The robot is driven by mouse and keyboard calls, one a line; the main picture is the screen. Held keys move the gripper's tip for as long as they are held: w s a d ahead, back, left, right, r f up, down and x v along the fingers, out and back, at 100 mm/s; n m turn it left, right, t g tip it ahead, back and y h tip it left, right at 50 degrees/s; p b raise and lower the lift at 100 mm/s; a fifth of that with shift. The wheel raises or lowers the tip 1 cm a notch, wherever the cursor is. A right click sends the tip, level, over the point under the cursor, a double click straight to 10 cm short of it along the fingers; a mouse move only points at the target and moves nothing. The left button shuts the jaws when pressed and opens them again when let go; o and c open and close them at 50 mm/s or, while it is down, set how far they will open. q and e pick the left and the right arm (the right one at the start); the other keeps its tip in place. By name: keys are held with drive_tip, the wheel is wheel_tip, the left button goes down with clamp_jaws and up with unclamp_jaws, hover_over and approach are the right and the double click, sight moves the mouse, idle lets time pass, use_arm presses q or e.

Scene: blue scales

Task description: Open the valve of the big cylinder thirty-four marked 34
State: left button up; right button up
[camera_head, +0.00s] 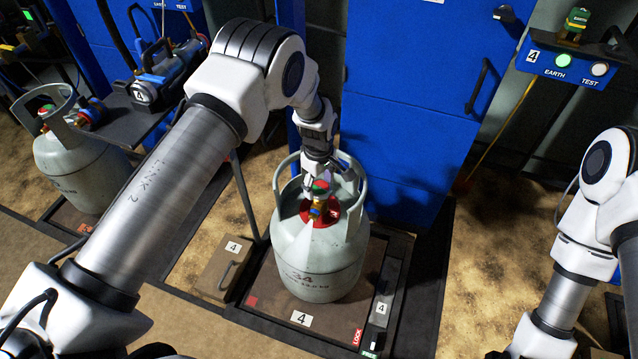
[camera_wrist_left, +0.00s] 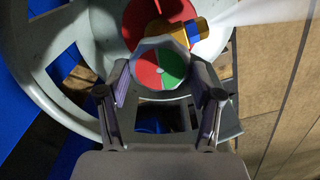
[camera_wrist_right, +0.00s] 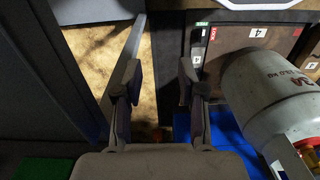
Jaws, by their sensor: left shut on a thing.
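The big grey cylinder marked 34 (camera_head: 318,265) stands upright on the scale platform marked 4. Its valve has a red and green octagonal knob (camera_wrist_left: 161,68), with a brass outlet with a blue band (camera_wrist_left: 182,28) beside it. A pale white jet (camera_wrist_left: 255,12) streams from the outlet. It also shows in the head view (camera_head: 298,243). My left gripper (camera_wrist_left: 161,88) reaches in through the collar and is shut on the knob, one finger at each side. My right gripper (camera_wrist_right: 161,80) is open and empty, beside the cylinder, which shows in the right wrist view (camera_wrist_right: 270,82).
The grey collar (camera_wrist_left: 45,90) rings the valve. A blue cabinet (camera_head: 400,130) stands close behind. Another grey cylinder (camera_head: 80,170) stands at the left. A blue EARTH/TEST box (camera_head: 570,66) has its green lamp lit. A box marked 4 (camera_head: 228,268) sits left of the platform.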

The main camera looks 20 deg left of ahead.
sight(319, 187)
use_arm(q)
drive_tip(key=shift+s+n, duration=0.1)
drive_tip(key=shift+n, duration=0.7)
drive_tip(key=o, duration=1.1)
drive_tip(key=shift+o, duration=0.2)
wheel_tip(319, 187, up, 12)
